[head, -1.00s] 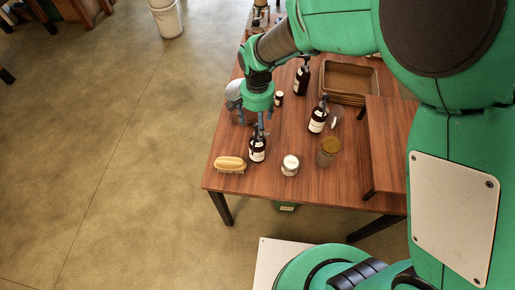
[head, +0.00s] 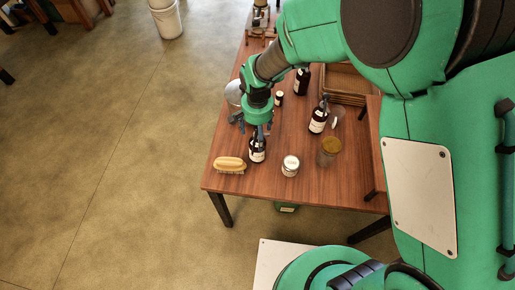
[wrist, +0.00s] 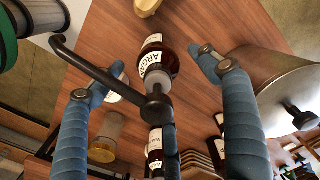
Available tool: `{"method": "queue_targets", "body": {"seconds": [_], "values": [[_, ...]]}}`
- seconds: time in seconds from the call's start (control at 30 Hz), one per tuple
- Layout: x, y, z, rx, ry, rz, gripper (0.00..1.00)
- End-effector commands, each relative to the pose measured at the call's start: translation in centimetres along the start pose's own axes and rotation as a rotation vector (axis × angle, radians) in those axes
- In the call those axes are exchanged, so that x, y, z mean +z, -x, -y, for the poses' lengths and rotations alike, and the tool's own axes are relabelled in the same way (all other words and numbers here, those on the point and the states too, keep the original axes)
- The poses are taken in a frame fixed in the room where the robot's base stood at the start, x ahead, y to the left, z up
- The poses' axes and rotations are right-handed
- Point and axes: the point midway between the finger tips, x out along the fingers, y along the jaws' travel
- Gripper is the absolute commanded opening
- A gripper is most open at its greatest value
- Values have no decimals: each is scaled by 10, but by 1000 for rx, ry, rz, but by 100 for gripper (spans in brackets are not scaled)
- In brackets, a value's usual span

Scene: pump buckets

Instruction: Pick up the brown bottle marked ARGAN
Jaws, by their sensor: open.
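The brown ARGAN bottle (head: 257,154) stands upright near the table's front left corner, with a white label and black pump. In the wrist view its ARGAN label (wrist: 154,60) is readable, and its dark pump head and long spout point toward the camera. My gripper (head: 254,125) is above the bottle, around its pump top in the head view. In the wrist view the blue fingers of my gripper (wrist: 157,65) are apart, one on each side of the bottle, with nothing held. Whether a finger touches the spout I cannot tell.
A yellow-wood brush (head: 230,164) lies left of the bottle. A white-lidded jar (head: 290,166) and an amber-lidded jar (head: 328,152) stand to the right. Another pump bottle (head: 318,121) stands behind. A metal pot (wrist: 290,85) is close beside one finger. A wooden tray (head: 345,92) lies further back.

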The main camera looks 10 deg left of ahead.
Motion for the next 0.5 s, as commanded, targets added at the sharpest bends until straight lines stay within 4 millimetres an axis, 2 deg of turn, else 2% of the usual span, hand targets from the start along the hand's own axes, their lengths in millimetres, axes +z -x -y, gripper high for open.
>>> {"method": "queue_targets", "body": {"seconds": [0.3,0.5], "values": [[3,-36,-1,2,0,2,76],[3,-48,-1,0,0,0,76]]}}
